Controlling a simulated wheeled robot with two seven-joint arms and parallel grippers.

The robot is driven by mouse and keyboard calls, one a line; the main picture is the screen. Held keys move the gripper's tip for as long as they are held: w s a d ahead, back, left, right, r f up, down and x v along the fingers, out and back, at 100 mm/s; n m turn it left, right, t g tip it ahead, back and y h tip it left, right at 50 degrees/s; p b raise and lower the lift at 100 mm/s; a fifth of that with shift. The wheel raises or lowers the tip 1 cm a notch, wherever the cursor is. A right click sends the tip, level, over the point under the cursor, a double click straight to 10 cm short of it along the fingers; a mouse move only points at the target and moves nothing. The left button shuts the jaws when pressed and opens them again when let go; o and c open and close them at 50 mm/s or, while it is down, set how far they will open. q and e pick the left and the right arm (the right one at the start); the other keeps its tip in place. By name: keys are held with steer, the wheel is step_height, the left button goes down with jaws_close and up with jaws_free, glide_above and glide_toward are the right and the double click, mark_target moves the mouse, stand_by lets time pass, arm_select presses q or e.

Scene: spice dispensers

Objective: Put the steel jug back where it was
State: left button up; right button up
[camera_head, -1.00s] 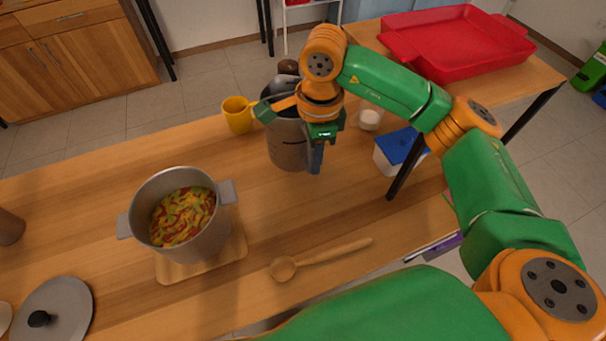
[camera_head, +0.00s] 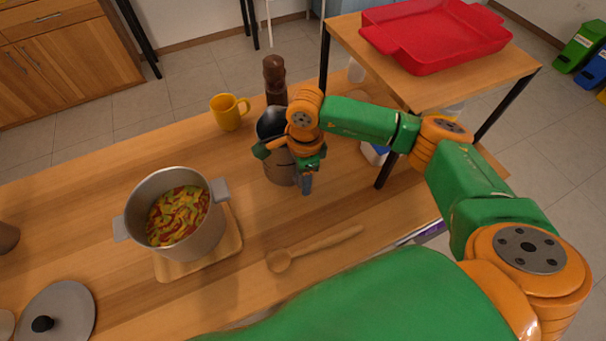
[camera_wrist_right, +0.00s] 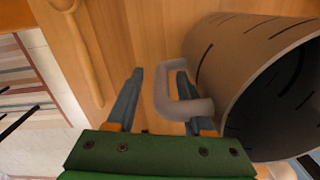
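The steel jug (camera_head: 279,168) stands on the wooden table, upright as far as I can tell, partly hidden by my right gripper (camera_head: 306,182). In the right wrist view the jug (camera_wrist_right: 225,55) lies at the right with its dark mouth showing. Its handle (camera_wrist_right: 163,95) is between the fingers of my right gripper (camera_wrist_right: 159,74). The fingers are apart. One finger is inside the handle loop, and a gap shows between the other finger and the handle. My left gripper is not in view.
A pepper mill (camera_head: 275,80) and a yellow mug (camera_head: 229,112) stand behind the jug. A pot of vegetables (camera_head: 180,215) is on a board at left. A wooden spoon (camera_head: 315,247) lies in front. A raised shelf (camera_head: 405,85) with a red tray (camera_head: 435,35) is at right.

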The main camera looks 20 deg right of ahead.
step_height(320, 180, up, 12)
steer(key=shift+d+r+b, duration=0.1)
steer(key=shift+b, duration=1.15)
